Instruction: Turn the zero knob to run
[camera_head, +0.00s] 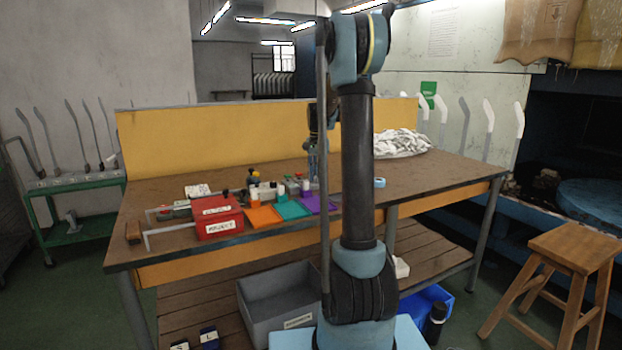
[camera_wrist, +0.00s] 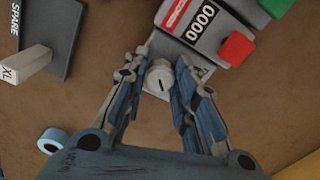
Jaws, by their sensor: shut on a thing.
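The zero knob (camera_wrist: 158,79) is a round white knob with a short dark mark on its face. It shows in the wrist view at the near end of a grey counter unit (camera_wrist: 221,30) with a black "0000" display (camera_wrist: 201,19). My gripper (camera_wrist: 164,62) is shut on the knob, with one blue-grey finger on each side of it. In the head view my gripper (camera_head: 313,165) is small, pointing down over the workbench among the small items. I cannot make out the knob there, and no run marking is readable.
A white XL block (camera_wrist: 25,64), a dark SPARE holder (camera_wrist: 48,30) and a blue tape roll (camera_wrist: 52,141) lie left.

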